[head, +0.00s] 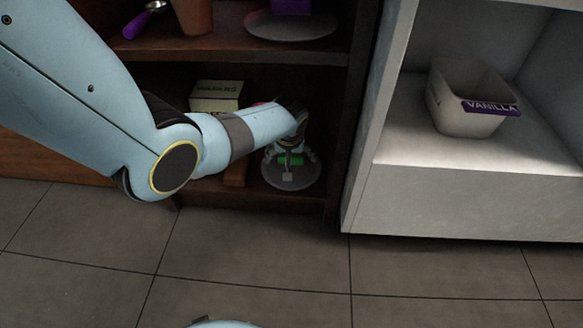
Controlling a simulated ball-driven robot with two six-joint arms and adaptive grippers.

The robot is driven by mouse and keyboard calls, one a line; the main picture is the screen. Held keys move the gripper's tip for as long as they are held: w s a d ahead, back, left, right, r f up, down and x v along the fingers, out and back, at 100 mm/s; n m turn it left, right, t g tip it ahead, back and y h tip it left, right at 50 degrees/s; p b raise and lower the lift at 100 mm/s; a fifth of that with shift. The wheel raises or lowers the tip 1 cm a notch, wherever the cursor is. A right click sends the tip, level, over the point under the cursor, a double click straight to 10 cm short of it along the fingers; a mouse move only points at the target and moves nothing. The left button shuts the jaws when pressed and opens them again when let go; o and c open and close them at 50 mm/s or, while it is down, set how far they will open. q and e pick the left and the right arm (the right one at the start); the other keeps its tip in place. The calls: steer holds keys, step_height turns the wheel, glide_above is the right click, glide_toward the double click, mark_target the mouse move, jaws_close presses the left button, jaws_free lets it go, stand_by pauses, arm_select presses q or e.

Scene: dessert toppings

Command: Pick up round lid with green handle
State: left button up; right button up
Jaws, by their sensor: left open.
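The round lid (292,178) is a grey disc lying on the bottom shelf of the dark wooden cabinet. Its green handle (289,159) shows between the fingers of my left gripper (290,164). My left arm reaches in from the left, and the gripper points down over the middle of the lid. The gripper is open, with its fingers around or beside the handle; whether they touch it I cannot tell. My right gripper is not in view.
A box (215,95) stands behind my left arm on the same shelf. The upper shelf (225,45) above holds a purple-handled scoop (145,18), a brown cup (192,14) and another round lid (290,27). A white cabinet at right holds a vanilla tub (462,105).

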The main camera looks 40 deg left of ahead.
arm_select(q)
steer(key=c, duration=1.3)
steer(key=shift+c, duration=0.2)
steer(key=shift+r, duration=0.15)
